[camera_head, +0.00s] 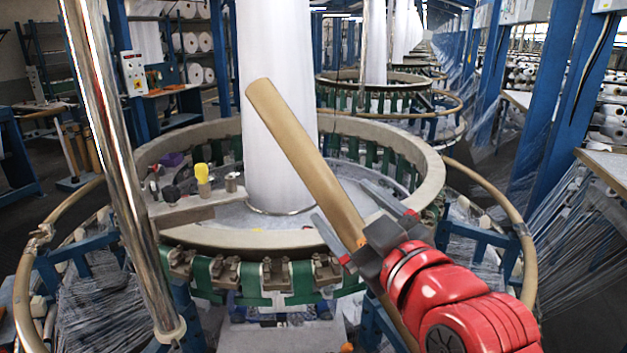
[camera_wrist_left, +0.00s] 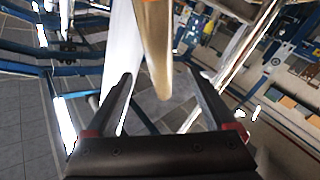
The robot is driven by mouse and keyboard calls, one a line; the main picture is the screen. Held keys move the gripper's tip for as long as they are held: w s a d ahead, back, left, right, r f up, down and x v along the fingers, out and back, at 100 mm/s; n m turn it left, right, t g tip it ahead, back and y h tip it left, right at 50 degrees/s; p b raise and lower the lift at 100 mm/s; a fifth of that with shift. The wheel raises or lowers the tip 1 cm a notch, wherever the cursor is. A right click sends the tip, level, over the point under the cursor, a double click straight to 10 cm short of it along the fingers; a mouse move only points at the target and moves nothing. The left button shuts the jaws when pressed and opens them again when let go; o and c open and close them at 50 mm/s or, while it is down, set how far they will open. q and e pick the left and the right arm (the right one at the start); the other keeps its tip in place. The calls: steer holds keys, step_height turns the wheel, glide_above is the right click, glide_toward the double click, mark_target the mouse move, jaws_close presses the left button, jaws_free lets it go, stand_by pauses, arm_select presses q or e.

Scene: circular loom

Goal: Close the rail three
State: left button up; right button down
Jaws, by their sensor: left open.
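A tan rail bar (camera_head: 305,155) slants across the head view, its upper end free in front of the white column. I take it to be rail three, swung away from the tan outer ring rail (camera_head: 500,205). My left gripper (camera_head: 337,198), on the red arm at lower right, is open with one finger on each side of the bar. In the left wrist view the bar (camera_wrist_left: 155,40) comes down from the top between the open fingers (camera_wrist_left: 161,74). I cannot tell whether they touch it. My right gripper is in neither view.
The loom's pale ring (camera_head: 430,180) stands around the white column (camera_head: 275,110), with green and metal parts below its front edge. A shiny metal pole (camera_head: 115,160) rises at left. Blue posts (camera_head: 565,95) and thread sheets (camera_head: 585,250) stand at right.

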mark_target(313, 174)
arm_select(q)
steer(key=b+x, duration=0.5)
steer(key=x, duration=0.6)
steer(key=shift+f, duration=0.2)
steer(key=shift+b+x, duration=0.45)
steer(key=shift+x, duration=0.3)
steer(key=shift+r, duration=0.2)
jaws_close()
